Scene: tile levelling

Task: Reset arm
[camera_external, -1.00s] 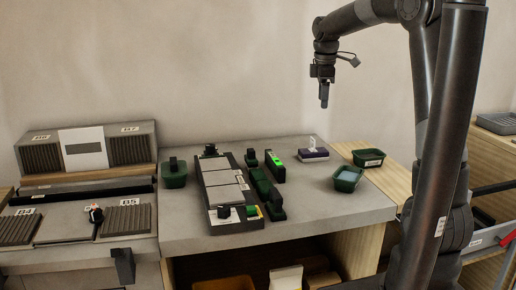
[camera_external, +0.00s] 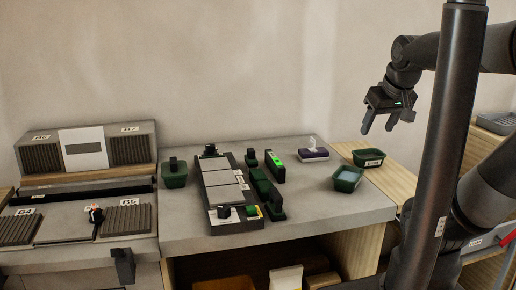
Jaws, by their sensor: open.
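My gripper (camera_external: 386,124) is in the air at the upper right, above and behind the green bins on the right. Its two dark fingers are spread apart and nothing shows between them. My arm is folded back to the right, partly behind my dark column. The tile-levelling fixture (camera_external: 225,186), a dark frame with light tiles in a row, lies on the grey worktop (camera_external: 310,212), well away from my gripper.
A tissue box (camera_external: 313,154) and a device with a bright green display (camera_external: 275,165) are near the middle. Grooved panels (camera_external: 126,220) lie at the left.

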